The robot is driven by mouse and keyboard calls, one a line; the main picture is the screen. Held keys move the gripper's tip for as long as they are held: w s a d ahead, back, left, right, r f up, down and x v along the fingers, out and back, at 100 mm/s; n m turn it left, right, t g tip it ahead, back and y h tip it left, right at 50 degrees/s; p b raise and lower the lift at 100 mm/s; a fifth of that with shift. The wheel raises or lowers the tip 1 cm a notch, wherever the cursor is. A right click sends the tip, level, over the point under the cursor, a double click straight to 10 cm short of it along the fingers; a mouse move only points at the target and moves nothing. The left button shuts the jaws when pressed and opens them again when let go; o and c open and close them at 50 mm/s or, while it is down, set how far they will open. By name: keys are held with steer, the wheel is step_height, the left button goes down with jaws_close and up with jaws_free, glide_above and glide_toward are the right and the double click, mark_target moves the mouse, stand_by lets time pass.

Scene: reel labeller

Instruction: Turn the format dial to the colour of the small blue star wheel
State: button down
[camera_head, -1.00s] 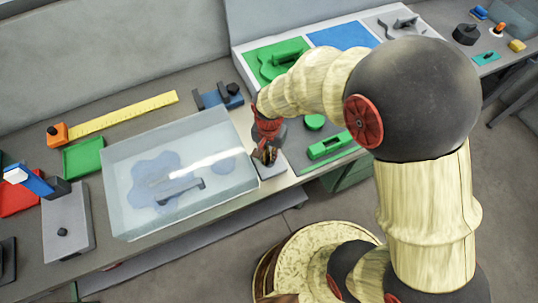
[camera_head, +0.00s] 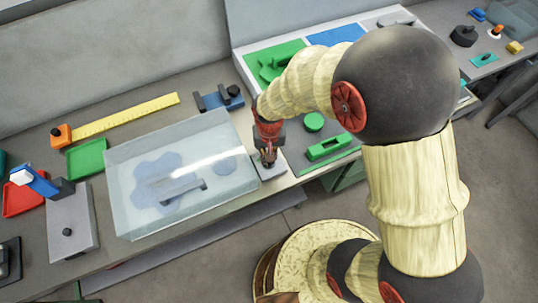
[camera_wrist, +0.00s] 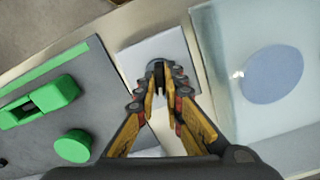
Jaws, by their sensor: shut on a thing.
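My gripper (camera_head: 268,163) points down at a small pale plate (camera_wrist: 130,57) between the clear cover and the dark panel with green parts. In the wrist view my gripper (camera_wrist: 158,76) has its fingertips together on a small dark piece, apparently the knob of the format dial; the fingers hide most of it. No colour marks on the dial can be made out. Under the clear cover (camera_head: 128,215) lie a large wavy blue shape (camera_head: 150,165) and a smaller blue round (camera_head: 224,165). The round also shows in the wrist view (camera_wrist: 273,75). I cannot tell which is the star wheel.
The dark panel carries a green round knob (camera_head: 313,122) and a green block (camera_head: 328,148) close to my gripper's right. Behind stand a green square (camera_head: 253,60) with a green part and a bare blue square (camera_head: 335,36). A yellow ruler (camera_head: 125,115) lies at the left.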

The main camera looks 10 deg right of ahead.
steer(key=shift+n+p, duration=0.55)
steer(key=shift+n, duration=1.35)
steer(key=c, duration=1.9)
jaws_free()
steer(key=shift+r, duration=0.1)
step_height(320, 180, up, 12)
